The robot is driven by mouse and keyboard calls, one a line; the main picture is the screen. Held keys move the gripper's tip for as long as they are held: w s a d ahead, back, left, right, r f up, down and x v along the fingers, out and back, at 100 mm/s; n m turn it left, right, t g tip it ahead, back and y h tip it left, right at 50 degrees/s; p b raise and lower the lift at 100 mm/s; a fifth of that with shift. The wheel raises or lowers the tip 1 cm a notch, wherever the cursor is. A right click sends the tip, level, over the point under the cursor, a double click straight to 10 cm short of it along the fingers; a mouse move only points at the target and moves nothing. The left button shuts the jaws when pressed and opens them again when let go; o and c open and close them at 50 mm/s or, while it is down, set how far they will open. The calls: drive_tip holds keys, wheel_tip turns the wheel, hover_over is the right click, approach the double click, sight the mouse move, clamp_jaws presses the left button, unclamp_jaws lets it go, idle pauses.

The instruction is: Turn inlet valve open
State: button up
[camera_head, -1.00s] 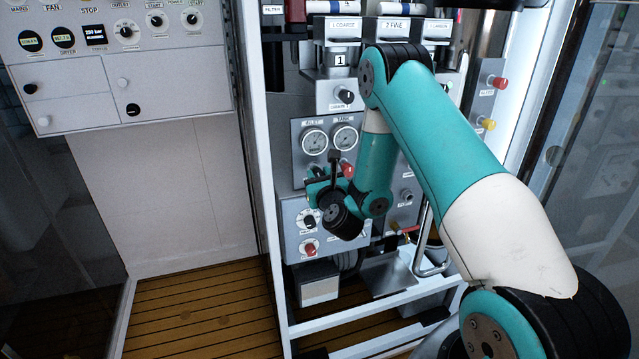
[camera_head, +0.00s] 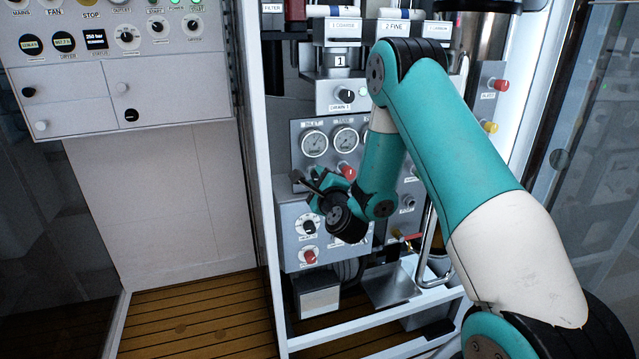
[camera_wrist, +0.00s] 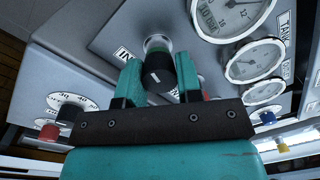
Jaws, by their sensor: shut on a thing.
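The inlet valve knob (camera_wrist: 158,72) is black with a white mark, on a round metal base on the grey panel. A label starting with "IN" is beside it in the wrist view, partly cut off by my finger. My gripper (camera_wrist: 160,84) has one teal finger on each side of the knob and is shut on it. In the head view my gripper (camera_head: 324,186) is at the panel's left part, below the gauges. My wrist and forearm hide the knob there.
Round gauges (camera_head: 315,143) sit just above my gripper. A red knob (camera_head: 346,171) is close on its right. A black dial knob (camera_head: 308,225) and another red knob (camera_head: 310,256) are below. A cabinet post (camera_head: 262,180) stands to the left.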

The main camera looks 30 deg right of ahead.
drive_tip(key=n, duration=0.5)
drive_tip(key=shift+f+b, duration=0.15)
drive_tip(key=shift+b, duration=0.25)
drive_tip(key=n+y, duration=0.1)
drive_tip(key=n, duration=0.3)
drive_tip(key=shift+n, duration=0.4)
drive_tip(key=n, duration=0.4)
drive_tip(key=shift+s+n, duration=0.1)
drive_tip(key=shift+n, duration=0.2)
drive_tip(key=n, duration=0.3)
drive_tip(key=shift+n+p, duration=0.4)
drive_tip(key=n+p, duration=0.1)
drive_tip(key=n, duration=0.2)
drive_tip(key=shift+n+p, duration=0.3)
drive_tip(key=shift+p, duration=0.1)
drive_tip(key=n+p, duration=0.3)
drive_tip(key=n, duration=0.1)
drive_tip(key=shift+r+g, duration=0.2)
drive_tip(key=shift+g, duration=0.1)
drive_tip(key=n+p, duration=0.5)
drive_tip(key=shift+f+n+p, duration=0.1)
drive_tip(key=shift+n+p, duration=0.8)
drive_tip(key=shift+n, duration=0.5)
